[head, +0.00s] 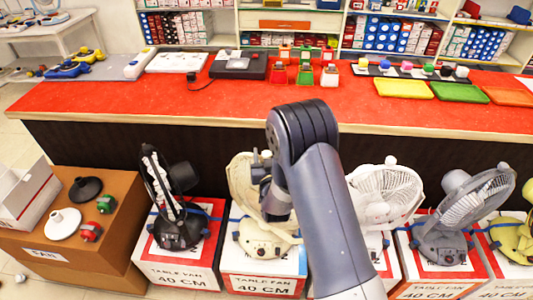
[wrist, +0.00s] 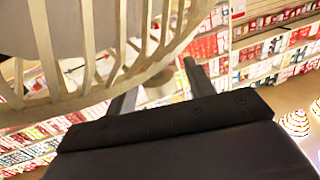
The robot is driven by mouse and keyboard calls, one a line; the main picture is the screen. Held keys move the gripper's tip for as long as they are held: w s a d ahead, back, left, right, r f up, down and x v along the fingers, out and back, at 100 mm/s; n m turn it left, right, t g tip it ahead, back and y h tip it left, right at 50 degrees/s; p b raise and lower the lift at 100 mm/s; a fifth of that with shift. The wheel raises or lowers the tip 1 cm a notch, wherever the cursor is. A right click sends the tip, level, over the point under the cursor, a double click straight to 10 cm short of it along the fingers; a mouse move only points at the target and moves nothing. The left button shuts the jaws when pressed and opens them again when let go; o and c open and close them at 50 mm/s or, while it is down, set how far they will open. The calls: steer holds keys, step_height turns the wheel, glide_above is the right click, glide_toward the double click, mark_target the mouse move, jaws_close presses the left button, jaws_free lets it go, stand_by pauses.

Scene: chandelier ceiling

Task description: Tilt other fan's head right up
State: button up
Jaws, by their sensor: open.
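Several table fans stand on boxes in front of the counter. A cream fan (head: 262,243) stands behind my arm, its head partly hidden by it. A black fan (head: 178,229) stands left of it, its head edge-on. A white fan (head: 386,190), a grey fan (head: 462,208) and a yellow fan (head: 524,238) stand to the right. My gripper (head: 262,178) is at the cream fan's head. In the wrist view my gripper (wrist: 160,82) is open, with the cream cage (wrist: 95,70) close at its fingers. I cannot tell whether the cage rim is between them or touching.
The red counter (head: 180,98) runs behind the fans, with trays and small items on it. A brown box (head: 110,235) at the left holds fan bases and small parts. The fan boxes (head: 262,262) stand close together. Stocked shelves line the back.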

steer(key=shift+c, duration=0.3)
jaws_close()
stand_by(0.3)
